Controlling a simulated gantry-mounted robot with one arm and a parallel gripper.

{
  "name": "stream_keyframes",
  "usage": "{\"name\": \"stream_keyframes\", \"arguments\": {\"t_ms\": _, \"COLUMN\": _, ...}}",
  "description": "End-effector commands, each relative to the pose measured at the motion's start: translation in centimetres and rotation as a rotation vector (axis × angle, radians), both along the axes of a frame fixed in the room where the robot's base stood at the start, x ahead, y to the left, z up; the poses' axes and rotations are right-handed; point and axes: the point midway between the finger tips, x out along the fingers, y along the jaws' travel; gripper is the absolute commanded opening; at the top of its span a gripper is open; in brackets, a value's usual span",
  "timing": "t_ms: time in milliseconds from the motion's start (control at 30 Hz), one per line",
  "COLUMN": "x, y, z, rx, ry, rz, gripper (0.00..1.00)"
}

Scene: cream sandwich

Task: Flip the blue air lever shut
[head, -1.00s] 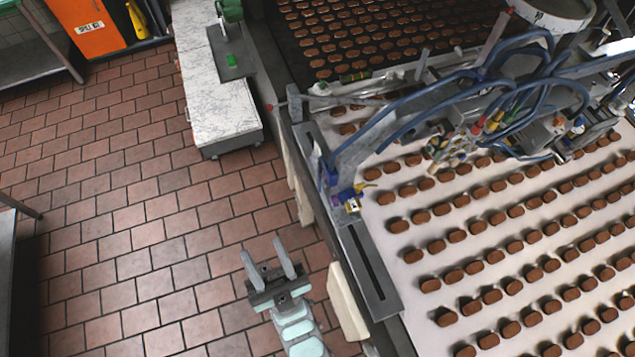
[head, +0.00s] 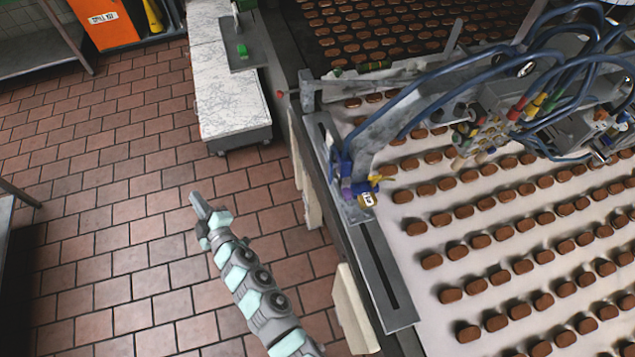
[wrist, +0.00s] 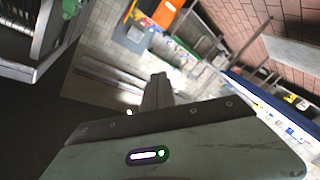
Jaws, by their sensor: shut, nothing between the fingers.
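A small cluster of blue and purple air fittings (head: 346,168) sits at the lower end of the grey bracket on the conveyor's near-left edge in the head view. A yellow piece (head: 380,179) sticks out to its right. The blue lever itself is too small to tell apart from the fittings, and so is its position. My gripper (head: 197,204) is over the tiled floor, well left of the fittings and apart from them. Its fingers are together and empty, and they also show in the wrist view (wrist: 157,90). The fittings do not show clearly in the wrist view.
The conveyor belt (head: 410,245) carries rows of brown biscuits, with blue hoses (head: 440,75) above it. A marble-topped cabinet (head: 228,100) stands at the upper left. A cream panel (head: 352,310) projects from the conveyor's side. The floor around my gripper is clear.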

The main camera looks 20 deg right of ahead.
Motion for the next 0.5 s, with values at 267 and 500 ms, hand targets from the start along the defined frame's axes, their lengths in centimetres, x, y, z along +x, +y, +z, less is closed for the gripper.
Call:
{"name": "stream_keyframes", "arguments": {"t_ms": 267, "x": 4.9, "y": -7.3, "z": -7.1, "rx": -0.381, "ry": 0.165, "rz": -0.323, "gripper": 0.00}}
{"name": "stream_keyframes", "arguments": {"t_ms": 500, "x": 5.4, "y": -15.4, "z": -5.8, "rx": -0.625, "ry": 0.241, "rz": -0.700, "gripper": 0.00}}
